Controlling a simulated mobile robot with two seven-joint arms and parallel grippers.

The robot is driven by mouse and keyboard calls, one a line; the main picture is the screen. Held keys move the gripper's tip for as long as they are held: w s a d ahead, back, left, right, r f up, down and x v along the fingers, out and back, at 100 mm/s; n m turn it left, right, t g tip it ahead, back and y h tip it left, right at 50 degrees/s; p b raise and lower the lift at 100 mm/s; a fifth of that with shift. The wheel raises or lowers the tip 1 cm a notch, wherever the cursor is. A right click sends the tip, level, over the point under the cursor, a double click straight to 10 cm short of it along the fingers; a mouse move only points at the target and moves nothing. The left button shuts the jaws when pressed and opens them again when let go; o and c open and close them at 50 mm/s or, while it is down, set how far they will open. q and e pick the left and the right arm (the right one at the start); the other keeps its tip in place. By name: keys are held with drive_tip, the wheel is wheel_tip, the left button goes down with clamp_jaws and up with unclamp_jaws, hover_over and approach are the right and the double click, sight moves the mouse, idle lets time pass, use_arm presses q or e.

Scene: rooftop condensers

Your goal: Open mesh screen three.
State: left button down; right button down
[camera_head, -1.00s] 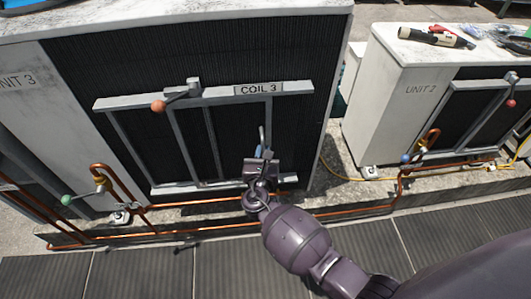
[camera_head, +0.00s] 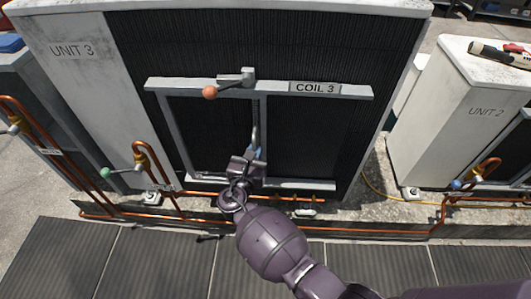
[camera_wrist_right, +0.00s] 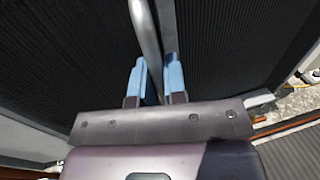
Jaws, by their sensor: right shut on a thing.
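Mesh screen three (camera_head: 212,135) is a dark, grey-framed panel under the rail (camera_head: 165,85) on unit 3. It covers the left part of the span below the rail, and bare dark fins (camera_head: 312,140) show to its right. A lever with an orange ball (camera_head: 210,92) sits on the rail, left of the COIL 3 label (camera_head: 315,88). My right gripper (camera_head: 256,153) is shut on the screen's upright handle bar (camera_head: 256,122). In the right wrist view the bar (camera_wrist_right: 146,35) runs between the blue fingertips (camera_wrist_right: 154,78). My left gripper is not in view.
Copper pipes (camera_head: 330,228) run low in front of the unit. A green-knobbed valve lever (camera_head: 105,172) stands at the left. Unit 2 (camera_head: 450,110) stands to the right, with a yellow hose (camera_head: 385,192) on the ground between. Dark walkway panels (camera_head: 160,265) are clear in front.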

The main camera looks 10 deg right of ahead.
drive_tip(key=shift+w+a, duration=0.1)
drive_tip(key=shift+a, duration=0.05)
drive_tip(key=c, duration=1.2)
unclamp_jaws()
